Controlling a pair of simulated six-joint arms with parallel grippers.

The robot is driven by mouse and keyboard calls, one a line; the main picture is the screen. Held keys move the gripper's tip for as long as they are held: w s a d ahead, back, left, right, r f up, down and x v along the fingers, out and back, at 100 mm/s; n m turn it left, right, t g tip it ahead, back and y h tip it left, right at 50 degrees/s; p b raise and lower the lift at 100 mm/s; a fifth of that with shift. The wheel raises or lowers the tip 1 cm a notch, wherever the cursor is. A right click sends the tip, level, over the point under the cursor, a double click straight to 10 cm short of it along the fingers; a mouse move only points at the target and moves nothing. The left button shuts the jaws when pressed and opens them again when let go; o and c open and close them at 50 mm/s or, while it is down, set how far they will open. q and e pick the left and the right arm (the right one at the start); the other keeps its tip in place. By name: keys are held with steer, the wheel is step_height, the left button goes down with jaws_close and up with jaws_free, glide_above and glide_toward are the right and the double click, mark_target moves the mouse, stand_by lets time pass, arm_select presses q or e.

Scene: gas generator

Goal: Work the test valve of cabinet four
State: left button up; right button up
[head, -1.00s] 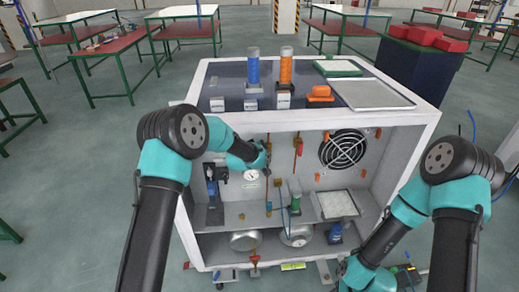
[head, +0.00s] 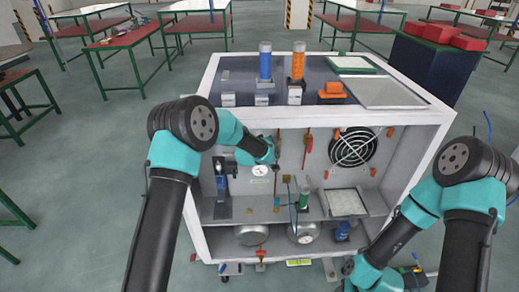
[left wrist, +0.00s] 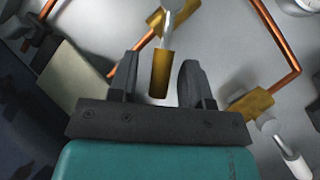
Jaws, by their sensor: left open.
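The white cabinet (head: 212,190) stands open at the front before me, with copper pipes, valves and a gauge (head: 260,170) on its inner back wall. My left gripper (head: 274,150) reaches inside, just above the gauge. In the left wrist view my left gripper (left wrist: 158,85) is open, and a brass-yellow valve piece (left wrist: 160,74) on a silver stem lies between its fingers, with gaps on both sides. A second brass piece (left wrist: 250,105) is to the right. Which is the test valve, I cannot tell. My right arm is low at the cabinet's right front; its fingers cannot be made out.
A red-handled part (head: 309,143) hangs right of my left gripper. The lower shelf holds a green-and-white item (head: 304,199) and a light tray (head: 346,203). Blue (head: 265,66) and orange (head: 298,66) cylinders stand on top.

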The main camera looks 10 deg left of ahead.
arm_select(q)
steer(key=v, duration=1.7)
steer(key=shift+w, duration=0.1)
steer(key=shift+f, duration=0.1)
steer(key=shift+c, duration=1.3)
steer(key=shift+w+a+f+n, duration=0.15)
steer(key=shift+w+f+n, duration=0.05)
steer(key=shift+f+n, duration=0.1)
steer(key=shift+c, duration=0.7)
steer(key=f+n+t, duration=0.1)
steer(key=w+a+f+n, duration=0.1)
steer(key=n, duration=0.1)
steer(key=w+f+n+t, duration=0.1)
steer(key=f+n, duration=0.1)
steer(key=shift+w+a+t+h, duration=0.15)
steer(key=shift+a+t+h, duration=0.15)
steer(key=shift+a, duration=0.05)
jaws_close()
step_height(320, 180, down, 6)
steer(key=a+n+t+h, duration=0.1)
steer(key=n+t, duration=0.3)
steer(key=n, duration=0.5)
steer(key=shift+s+a+r+h, duration=0.2)
steer(key=shift+s+a+h, duration=0.1)
steer(key=shift+s+a, duration=0.25)
steer(key=shift+w+a, duration=0.1)
